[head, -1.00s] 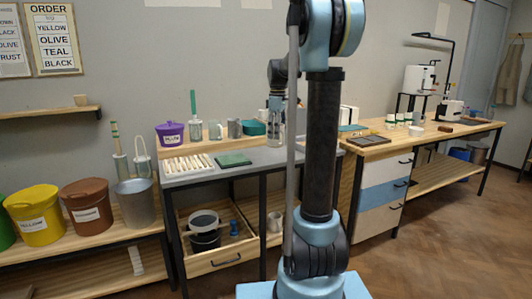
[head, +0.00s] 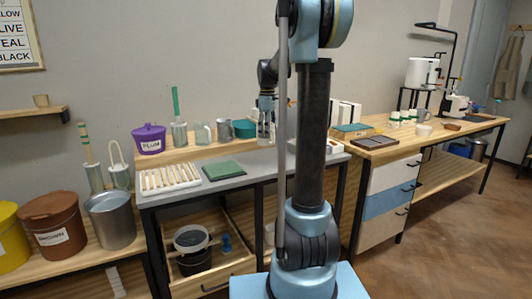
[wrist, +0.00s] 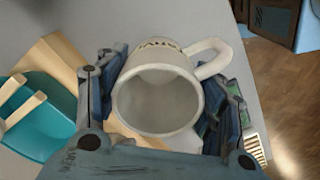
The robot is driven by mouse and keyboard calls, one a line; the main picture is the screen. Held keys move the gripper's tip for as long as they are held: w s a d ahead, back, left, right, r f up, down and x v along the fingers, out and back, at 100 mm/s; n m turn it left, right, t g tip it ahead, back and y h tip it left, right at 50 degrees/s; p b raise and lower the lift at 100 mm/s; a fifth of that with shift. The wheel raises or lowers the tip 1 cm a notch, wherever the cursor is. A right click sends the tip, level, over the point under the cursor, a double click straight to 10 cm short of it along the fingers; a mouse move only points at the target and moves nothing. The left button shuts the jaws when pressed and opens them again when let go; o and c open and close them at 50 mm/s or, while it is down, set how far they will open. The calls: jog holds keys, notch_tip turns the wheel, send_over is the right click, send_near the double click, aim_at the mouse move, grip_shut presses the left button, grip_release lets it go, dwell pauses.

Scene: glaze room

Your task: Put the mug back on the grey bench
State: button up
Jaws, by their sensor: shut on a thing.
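A cream mug (wrist: 158,98) with dark lettering near its rim shows large in the wrist view, its mouth toward the camera and its handle at upper right. My gripper (wrist: 158,115) is shut on it, one blue-grey finger on each side. In the head view my gripper (head: 266,112) is over the back of the grey bench (head: 262,162), left of my arm column. The mug is hard to make out there. I cannot tell whether it touches a surface.
A teal bowl (head: 244,128) is beside the gripper and shows in the wrist view (wrist: 40,125). An open drawer (head: 228,274) is below.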

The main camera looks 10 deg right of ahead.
aim_at(267, 146)
jog(key=shift+f, duration=3.55)
jog(key=shift+f, duration=0.1)
jog(key=o, duration=1.4)
jog(key=shift+c, duration=0.2)
notch_tip(267, 146, up, 12)
jog(key=s+f+m, duration=0.2)
jog(key=s+m, duration=0.1)
jog(key=s, duration=0.8)
jog(key=s+f+m+t, duration=0.1)
jog(key=s+f+m, duration=0.3)
jog(key=s+f, duration=0.6)
jog(key=s+f+m+t, duration=0.1)
jog(key=s+f+m, duration=0.4)
jog(key=s+f, duration=0.5)
jog(key=s, duration=0.6)
jog(key=shift+s+d+f, duration=0.15)
jog(key=shift+f, duration=0.2)
